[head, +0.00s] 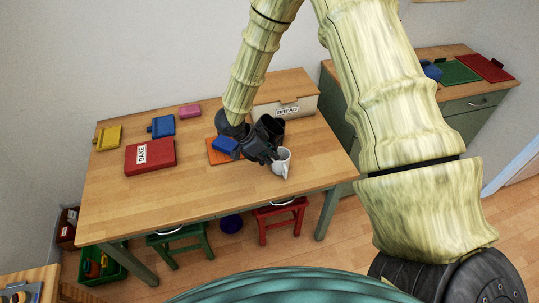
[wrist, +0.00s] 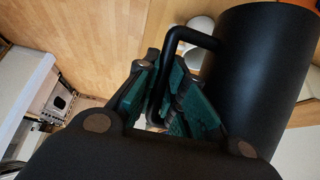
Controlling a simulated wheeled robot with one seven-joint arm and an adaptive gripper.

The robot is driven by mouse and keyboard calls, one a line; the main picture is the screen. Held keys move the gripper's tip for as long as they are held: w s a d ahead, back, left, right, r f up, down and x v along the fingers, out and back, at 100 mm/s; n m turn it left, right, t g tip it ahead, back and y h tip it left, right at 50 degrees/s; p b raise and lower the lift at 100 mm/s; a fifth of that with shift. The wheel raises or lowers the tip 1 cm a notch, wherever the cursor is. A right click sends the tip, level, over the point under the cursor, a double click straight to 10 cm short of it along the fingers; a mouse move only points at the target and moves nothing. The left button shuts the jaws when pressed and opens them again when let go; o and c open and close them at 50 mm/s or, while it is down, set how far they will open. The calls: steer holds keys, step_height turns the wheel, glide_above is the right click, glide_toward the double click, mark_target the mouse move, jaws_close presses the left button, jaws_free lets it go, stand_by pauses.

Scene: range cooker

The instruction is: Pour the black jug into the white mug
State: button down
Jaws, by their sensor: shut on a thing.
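The black jug (head: 271,127) is held by my gripper (head: 262,147) above the right part of the wooden table. In the wrist view the jug (wrist: 262,75) fills the right side. Its handle (wrist: 183,35) runs down between the green finger pads of my gripper (wrist: 172,100), which are shut on it. The white mug (head: 282,161) stands on the table just right of my gripper and nearer the front edge. In the wrist view a pale round shape, likely the mug (wrist: 199,30), shows partly hidden behind the jug and handle. I cannot tell the jug's exact tilt or its contents.
A bread bin (head: 300,108) stands behind the jug. A blue object (head: 225,146) lies on an orange board (head: 216,157) left of my gripper. A red bake box (head: 150,155) and several coloured containers stand further left. The table's front middle is clear.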

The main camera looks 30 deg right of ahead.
steer(key=shift+a+f+t+y+p, duration=0.15)
steer(key=shift+t+y+p, duration=0.25)
steer(key=shift+y, duration=0.3)
steer(key=shift+f+t+y+p, duration=0.1)
steer(key=shift+t+y+p, duration=0.1)
steer(key=shift+y+p, duration=0.4)
stand_by(1.2)
steer(key=shift+f+n+t+y+b, duration=0.3)
steer(key=shift+t+y+b, duration=0.2)
steer(key=shift+y+b, duration=0.25)
stand_by(0.8)
steer(key=shift+f+t+y+b, duration=0.3)
steer(key=shift+t+y+b, duration=0.4)
steer(key=shift+b, duration=1.4)
stand_by(1.8)
